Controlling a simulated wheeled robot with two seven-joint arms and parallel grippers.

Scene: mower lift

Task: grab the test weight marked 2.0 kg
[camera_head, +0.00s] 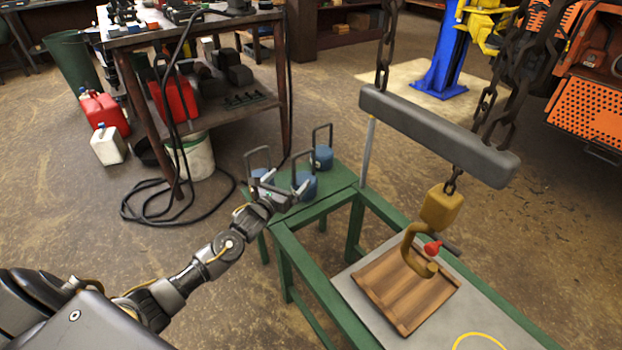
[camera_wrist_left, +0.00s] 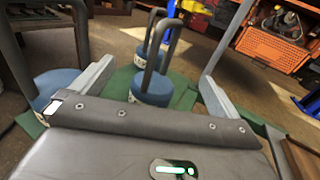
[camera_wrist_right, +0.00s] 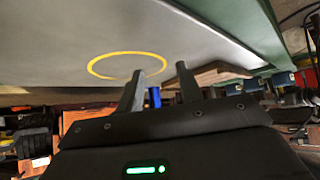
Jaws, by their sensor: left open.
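Three blue test weights with tall dark handles stand on the green stand (camera_head: 333,207): a left one (camera_head: 261,172), a front one (camera_head: 309,187) and a back one (camera_head: 322,157). Their markings are too small to read, so I cannot tell which is 2.0 kg. My left gripper (camera_head: 283,188) is open beside the front weight. In the left wrist view, the front weight (camera_wrist_left: 152,88) and its upright handle show between the spread fingers, with the back weight (camera_wrist_left: 148,57) behind. The left weight (camera_wrist_left: 57,84) is outside the left finger. My right gripper (camera_wrist_right: 160,72) is open and empty.
A chain-hung grey beam (camera_head: 440,135) with a yellow hook (camera_head: 438,210) hangs over the stand's right part. A wooden pallet piece (camera_head: 405,285) lies there on the grey top.

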